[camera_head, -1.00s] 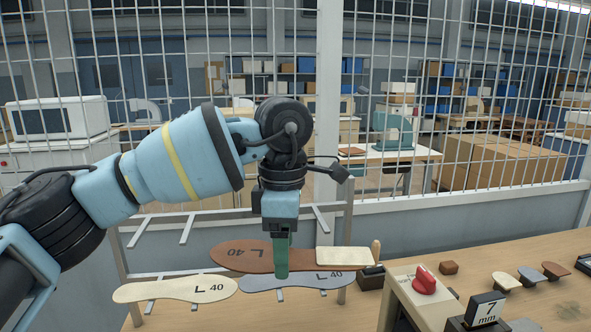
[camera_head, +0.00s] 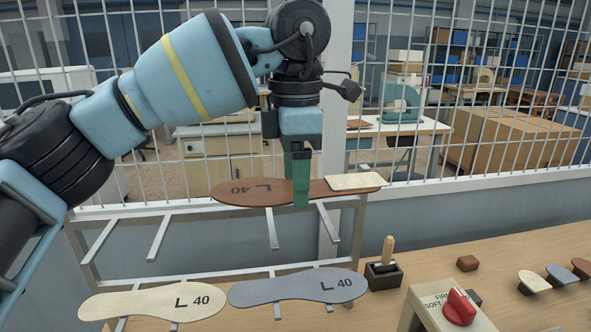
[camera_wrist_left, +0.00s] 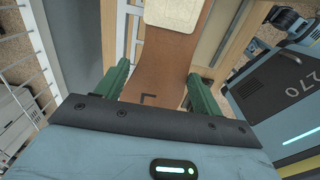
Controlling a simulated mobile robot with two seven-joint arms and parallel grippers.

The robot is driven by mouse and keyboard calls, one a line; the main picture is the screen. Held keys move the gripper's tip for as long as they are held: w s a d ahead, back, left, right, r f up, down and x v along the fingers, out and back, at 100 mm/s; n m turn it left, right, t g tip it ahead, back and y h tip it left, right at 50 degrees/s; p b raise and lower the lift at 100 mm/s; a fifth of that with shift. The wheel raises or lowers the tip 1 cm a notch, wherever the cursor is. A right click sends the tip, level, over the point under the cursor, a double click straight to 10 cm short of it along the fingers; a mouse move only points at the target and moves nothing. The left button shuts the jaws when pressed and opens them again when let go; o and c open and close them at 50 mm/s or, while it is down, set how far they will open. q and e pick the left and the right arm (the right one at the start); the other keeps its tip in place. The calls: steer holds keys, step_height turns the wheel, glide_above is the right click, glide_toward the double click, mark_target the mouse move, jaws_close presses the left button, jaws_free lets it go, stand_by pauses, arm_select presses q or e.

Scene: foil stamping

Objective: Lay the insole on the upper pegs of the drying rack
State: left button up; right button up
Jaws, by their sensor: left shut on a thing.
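The brown insole (camera_head: 250,191), marked L 40 with a cream patch (camera_head: 357,181) at its right end, is held level in my left gripper (camera_head: 300,195). The green fingers are shut across its middle; in the left wrist view the insole (camera_wrist_left: 165,65) lies between both fingers (camera_wrist_left: 158,90). The drying rack (camera_head: 88,260) is a grey frame with upper pegs (camera_head: 160,238) and lower pegs. The insole appears at or just above the right-hand upper pegs; I cannot tell whether it touches them. My right gripper is not in view.
A cream insole (camera_head: 150,301) and a grey insole (camera_head: 298,288) lie on the lower pegs. A wooden-handled tool in a dark block (camera_head: 383,275) and a box with a red knob (camera_head: 459,307) stand at right. Wire fencing (camera_head: 440,165) stands behind. The left upper pegs are empty.

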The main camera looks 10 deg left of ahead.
arm_select(q)
steer(key=shift+d+r, duration=0.1)
steer(key=shift+f, duration=2.9)
steer(key=shift+f+p, duration=0.2)
steer(key=shift+p, duration=0.15)
steer(key=o, duration=1)
steer(key=shift+r+b, duration=0.35)
steer(key=shift+r, duration=3.6)
steer(key=shift+s+f, duration=0.1)
